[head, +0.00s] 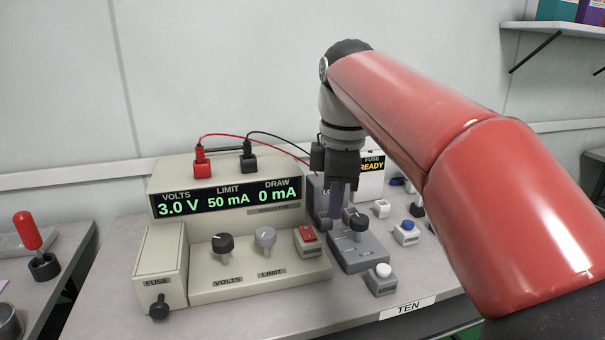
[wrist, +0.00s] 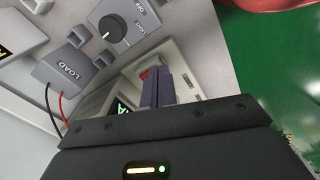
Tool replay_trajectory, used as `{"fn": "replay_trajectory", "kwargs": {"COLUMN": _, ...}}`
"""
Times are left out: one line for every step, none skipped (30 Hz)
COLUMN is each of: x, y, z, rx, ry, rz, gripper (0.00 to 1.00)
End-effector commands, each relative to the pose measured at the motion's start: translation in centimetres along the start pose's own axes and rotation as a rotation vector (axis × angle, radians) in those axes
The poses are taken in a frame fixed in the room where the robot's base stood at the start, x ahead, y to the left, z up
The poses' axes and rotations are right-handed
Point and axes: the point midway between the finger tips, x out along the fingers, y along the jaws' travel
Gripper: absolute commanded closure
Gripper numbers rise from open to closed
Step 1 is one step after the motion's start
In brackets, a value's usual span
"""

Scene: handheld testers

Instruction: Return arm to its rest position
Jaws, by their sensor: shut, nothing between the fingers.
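My gripper (head: 337,200) hangs below my red arm in the head view, pointing down over the bench near the grey box with the black knob (head: 358,222). Its fingers are together with nothing between them. In the wrist view the dark fingers (wrist: 157,88) stand close together, with part of the power supply (wrist: 185,85) behind them. The power supply (head: 205,265) stands left of my gripper in the head view. Its display reads 3.0 V, 50 mA limit and 0 mA draw. I cannot tell the exact gap between the fingertips and the knob box.
A LOAD button box (head: 382,280) and a blue-button box (head: 406,233) sit to the right of the knob box. The LOAD unit (wrist: 62,68) has a red and a black lead. A sign reading READY (head: 371,168) stands behind. A red-handled tool (head: 28,232) is on the left table.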

Motion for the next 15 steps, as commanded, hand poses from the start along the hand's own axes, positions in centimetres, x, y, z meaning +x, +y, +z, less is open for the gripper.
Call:
{"fn": "replay_trajectory", "kwargs": {"x": 0.4, "y": -1.5, "z": 1.7, "rx": 0.119, "ry": 0.014, "rz": 0.031, "gripper": 1.0}}
{"fn": "replay_trajectory", "kwargs": {"x": 0.8, "y": -2.4, "z": 2.5, "rx": 0.196, "ry": 0.024, "rz": 0.05, "gripper": 1.0}}
{"fn": "replay_trajectory", "kwargs": {"x": 1.4, "y": -3.4, "z": 3.5, "rx": 0.299, "ry": 0.038, "rz": 0.076, "gripper": 1.0}}
{"fn": "replay_trajectory", "kwargs": {"x": 2.0, "y": -4.3, "z": 4.3, "rx": 0.376, "ry": 0.049, "rz": 0.094, "gripper": 1.0}}
{"fn": "replay_trajectory", "kwargs": {"x": 2.6, "y": -5.2, "z": 5.0, "rx": 0.452, "ry": 0.06, "rz": 0.112, "gripper": 1.0}}
{"fn": "replay_trajectory", "kwargs": {"x": 3.5, "y": -6.4, "z": 5.9, "rx": 0.554, "ry": 0.077, "rz": 0.136, "gripper": 1.0}}
{"fn": "replay_trajectory", "kwargs": {"x": 4.2, "y": -7.3, "z": 6.5, "rx": 0.63, "ry": 0.09, "rz": 0.153, "gripper": 1.0}}
{"fn": "replay_trajectory", "kwargs": {"x": 5.0, "y": -8.3, "z": 7.2, "rx": 0.706, "ry": 0.104, "rz": 0.171, "gripper": 1.0}}
{"fn": "replay_trajectory", "kwargs": {"x": 6.1, "y": -9.6, "z": 7.9, "rx": 0.806, "ry": 0.124, "rz": 0.193, "gripper": 1.0}}
{"fn": "replay_trajectory", "kwargs": {"x": 7.0, "y": -10.6, "z": 8.4, "rx": 0.878, "ry": 0.139, "rz": 0.21, "gripper": 1.0}}
{"fn": "replay_trajectory", "kwargs": {"x": 7.9, "y": -11.5, "z": 8.9, "rx": 0.949, "ry": 0.155, "rz": 0.227, "gripper": 1.0}}
{"fn": "replay_trajectory", "kwargs": {"x": 9.1, "y": -12.6, "z": 9.5, "rx": 1.038, "ry": 0.176, "rz": 0.245, "gripper": 1.0}}
{"fn": "replay_trajectory", "kwargs": {"x": 10.0, "y": -13.4, "z": 9.9, "rx": 1.1, "ry": 0.191, "rz": 0.259, "gripper": 1.0}}
{"fn": "replay_trajectory", "kwargs": {"x": 10.8, "y": -14.2, "z": 10.3, "rx": 1.157, "ry": 0.207, "rz": 0.272, "gripper": 1.0}}
{"fn": "replay_trajectory", "kwargs": {"x": 11.8, "y": -15.1, "z": 10.7, "rx": 1.226, "ry": 0.227, "rz": 0.288, "gripper": 1.0}}
